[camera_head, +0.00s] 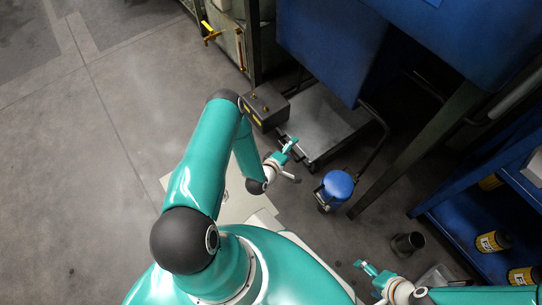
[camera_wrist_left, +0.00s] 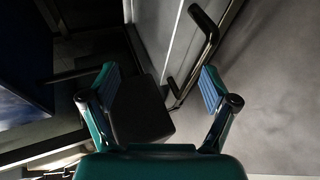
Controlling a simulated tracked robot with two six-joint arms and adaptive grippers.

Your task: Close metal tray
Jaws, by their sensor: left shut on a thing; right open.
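The metal tray (camera_head: 322,122) is a grey flat tray low under the blue machine, standing out from it. Its grey surface also shows at the top of the left wrist view (camera_wrist_left: 172,35). My right gripper (camera_head: 364,268) is open and empty, low at the right, away from the tray.
A dark box with yellow marks (camera_head: 266,106) stands beside the tray's left edge. A blue round-topped stool or can (camera_head: 337,186) is right of my left gripper. A dark cup (camera_head: 407,243) and blue shelves with yellow-labelled bottles (camera_head: 494,241) are at right. The left floor is clear.

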